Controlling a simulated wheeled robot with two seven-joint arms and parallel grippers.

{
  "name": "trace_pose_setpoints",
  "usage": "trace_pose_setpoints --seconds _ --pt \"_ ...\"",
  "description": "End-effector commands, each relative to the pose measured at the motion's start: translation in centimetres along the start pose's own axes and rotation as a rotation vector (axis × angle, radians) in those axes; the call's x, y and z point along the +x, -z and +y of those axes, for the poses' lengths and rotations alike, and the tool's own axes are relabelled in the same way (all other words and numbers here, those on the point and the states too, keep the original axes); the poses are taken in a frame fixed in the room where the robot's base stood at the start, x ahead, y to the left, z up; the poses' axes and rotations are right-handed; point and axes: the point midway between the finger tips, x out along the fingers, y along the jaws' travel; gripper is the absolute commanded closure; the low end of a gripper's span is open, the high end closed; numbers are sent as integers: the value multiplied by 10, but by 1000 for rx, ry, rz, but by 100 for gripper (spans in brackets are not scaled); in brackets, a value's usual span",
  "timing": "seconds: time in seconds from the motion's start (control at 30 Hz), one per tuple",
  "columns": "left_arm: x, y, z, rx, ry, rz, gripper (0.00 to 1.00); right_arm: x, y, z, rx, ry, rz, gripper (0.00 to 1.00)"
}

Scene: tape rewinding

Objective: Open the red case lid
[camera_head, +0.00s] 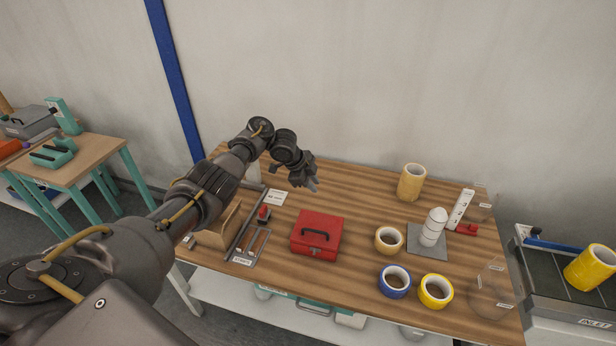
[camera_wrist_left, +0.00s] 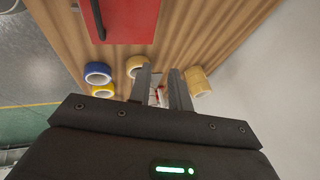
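My right gripper is in neither view.
Tape rolls stand right of the case: tan (camera_head: 389,240), blue (camera_head: 394,281), yellow (camera_head: 435,291) and a taller tan one (camera_head: 411,182). A grey plate with a white spindle (camera_head: 432,227) is farther right. A tool tray (camera_head: 250,240) and cardboard box (camera_head: 218,225) lie left.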

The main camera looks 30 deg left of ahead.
Motion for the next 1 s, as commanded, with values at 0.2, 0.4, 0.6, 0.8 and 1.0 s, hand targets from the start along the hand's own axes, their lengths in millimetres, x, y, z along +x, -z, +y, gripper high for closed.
trace_pose_setpoints --seconds 0.2,0.4,0.6,0.8,1.0 --pt "-17 0 1 1 2 -1 80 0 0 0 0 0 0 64" --pt "-30 -1 2 -1 2 -1 80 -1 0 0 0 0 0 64" --pt "-33 -1 2 0 1 -2 80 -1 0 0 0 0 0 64" --pt "-33 -1 2 0 1 -2 80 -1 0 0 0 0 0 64" --pt "-33 0 2 0 0 -1 80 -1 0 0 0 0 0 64"
